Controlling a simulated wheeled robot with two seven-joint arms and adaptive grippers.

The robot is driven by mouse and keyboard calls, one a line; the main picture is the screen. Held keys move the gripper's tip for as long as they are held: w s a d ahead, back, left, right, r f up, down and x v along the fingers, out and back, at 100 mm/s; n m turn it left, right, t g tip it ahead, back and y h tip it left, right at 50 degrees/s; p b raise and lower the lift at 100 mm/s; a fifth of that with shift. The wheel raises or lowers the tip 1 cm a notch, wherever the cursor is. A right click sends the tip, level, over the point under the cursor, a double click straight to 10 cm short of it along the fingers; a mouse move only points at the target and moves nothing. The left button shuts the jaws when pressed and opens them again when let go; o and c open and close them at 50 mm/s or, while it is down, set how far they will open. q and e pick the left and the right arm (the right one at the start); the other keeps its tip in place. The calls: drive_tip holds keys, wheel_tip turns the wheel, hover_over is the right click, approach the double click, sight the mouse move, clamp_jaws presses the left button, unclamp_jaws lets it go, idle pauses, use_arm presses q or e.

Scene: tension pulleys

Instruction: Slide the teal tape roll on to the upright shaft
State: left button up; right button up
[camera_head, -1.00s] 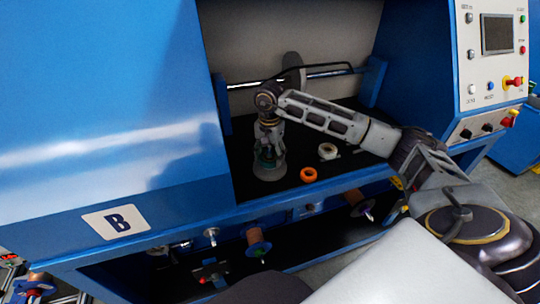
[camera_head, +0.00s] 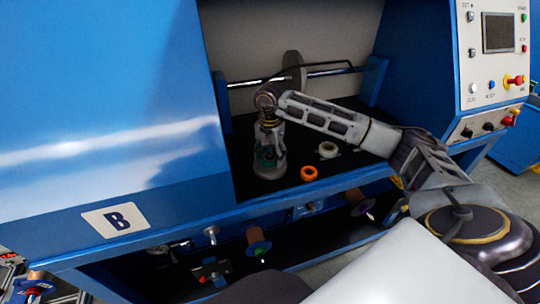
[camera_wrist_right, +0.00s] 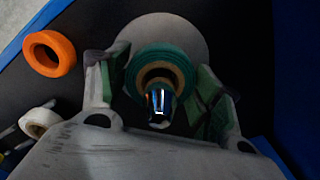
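The teal tape roll (camera_wrist_right: 142,56) has a brown core and sits over a round grey base (camera_wrist_right: 182,24) in the right wrist view. The shiny tip of the upright shaft (camera_wrist_right: 160,102) shows at the roll's hole, and the roll appears to be around the shaft. How far down it sits is hard to tell. My right gripper (camera_wrist_right: 163,90) is open, its green-padded fingers on either side of the roll, with the roll seeming free of the pads. In the head view, my right gripper (camera_head: 268,158) points down over the grey base (camera_head: 270,173). My left gripper is out of view.
An orange roll (camera_head: 309,173) and a white roll (camera_head: 328,150) lie on the black deck to the right of the base. A horizontal bar with a grey disc (camera_head: 293,70) runs behind. The blue machine panel (camera_head: 110,120) stands close on the left.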

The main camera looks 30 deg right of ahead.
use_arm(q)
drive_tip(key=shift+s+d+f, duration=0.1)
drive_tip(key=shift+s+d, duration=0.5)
use_arm(e)
drive_tip(key=o, duration=0.3)
drive_tip(key=shift+w, duration=0.1)
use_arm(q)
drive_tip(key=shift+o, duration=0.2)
use_arm(e)
drive_tip(key=shift+o, duration=0.2)
drive_tip(key=shift+r, duration=4.05)
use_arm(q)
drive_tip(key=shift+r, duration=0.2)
use_arm(e)
drive_tip(key=shift+r, duration=0.15)
use_arm(q)
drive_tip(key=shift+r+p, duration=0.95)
drive_tip(key=shift+p, duration=0.15)
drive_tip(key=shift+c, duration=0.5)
use_arm(e)
drive_tip(key=shift+r, duration=0.95)
use_arm(q)
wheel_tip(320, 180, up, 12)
drive_tip(key=p, duration=1.2)
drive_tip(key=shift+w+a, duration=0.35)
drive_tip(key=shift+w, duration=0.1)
use_arm(e)
wheel_tip(320, 180, up, 12)
